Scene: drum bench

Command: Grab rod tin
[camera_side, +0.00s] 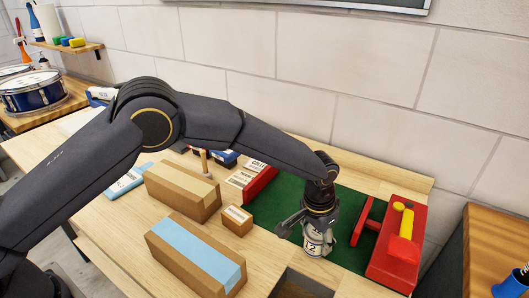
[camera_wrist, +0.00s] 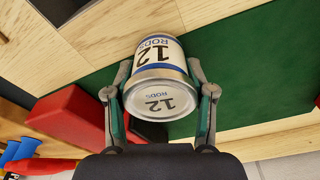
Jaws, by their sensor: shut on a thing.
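The rod tin (camera_side: 317,242) is a silver can with a white label reading "12 RODS". It stands on the green mat (camera_side: 345,208) in the side view, below my gripper (camera_side: 307,222). In the wrist view the tin (camera_wrist: 157,75) sits between the two fingers of my gripper (camera_wrist: 158,95), with its lid, also marked "12 RODS", facing the camera. My gripper is shut on the tin, one finger on each side. The fingers hide part of the tin in the side view. I cannot tell whether its base touches the mat.
A red block with a yellow handle (camera_side: 401,245) stands right of the tin. Cardboard boxes (camera_side: 195,258) (camera_side: 182,192) and a small box (camera_side: 236,220) stand on the wooden bench to the left. An opening (camera_side: 298,285) lies at the front.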

